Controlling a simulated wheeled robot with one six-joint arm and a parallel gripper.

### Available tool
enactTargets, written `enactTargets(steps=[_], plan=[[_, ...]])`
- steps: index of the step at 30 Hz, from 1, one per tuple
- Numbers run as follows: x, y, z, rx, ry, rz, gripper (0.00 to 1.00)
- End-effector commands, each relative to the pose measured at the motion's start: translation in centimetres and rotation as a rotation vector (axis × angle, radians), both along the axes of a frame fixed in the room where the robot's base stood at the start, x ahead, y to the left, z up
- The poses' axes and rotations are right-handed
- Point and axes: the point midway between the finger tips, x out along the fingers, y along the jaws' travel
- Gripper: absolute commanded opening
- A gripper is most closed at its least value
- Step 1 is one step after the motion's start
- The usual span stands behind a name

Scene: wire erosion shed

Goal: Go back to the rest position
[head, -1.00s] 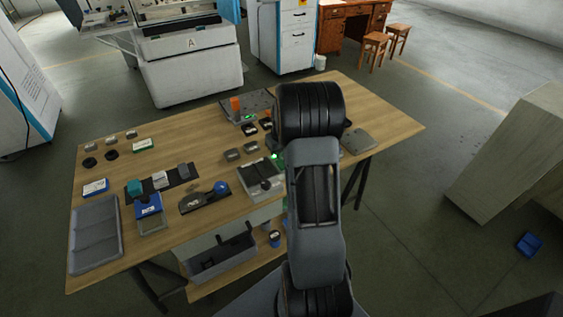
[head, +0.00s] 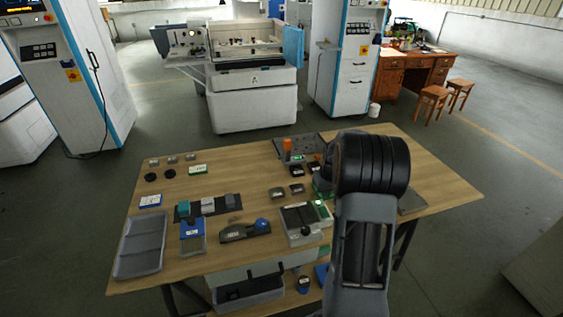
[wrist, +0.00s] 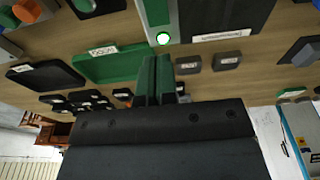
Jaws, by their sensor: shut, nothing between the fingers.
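My gripper (wrist: 155,80) shows in the wrist view as two dark green fingers side by side, shut with nothing between them. The wrist view looks along the table at a low slant, and the fingers appear near a green tray (wrist: 115,66) and small dark blocks. I cannot tell whether the fingers touch anything. In the head view my arm rises at the right front of the table, and its thick black joint hides the gripper.
The wooden table (head: 245,165) holds a grey tray (head: 141,246), a blue box (head: 192,229), a dark tool with a blue knob (head: 245,230) and several small blocks. A grey bin (head: 247,290) sits below. White machines stand behind; floor is clear at right.

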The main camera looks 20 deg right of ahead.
Motion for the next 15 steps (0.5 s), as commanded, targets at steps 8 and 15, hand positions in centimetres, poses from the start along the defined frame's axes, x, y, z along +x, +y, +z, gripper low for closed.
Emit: enactTargets(steps=[8, 15], plan=[[-1.1, 0.6, -0.8, 0.031, 0.039, -0.079, 0.0], [-6.9, 7.3, 2.2, 0.06, 0.118, -0.171, 0.0]])
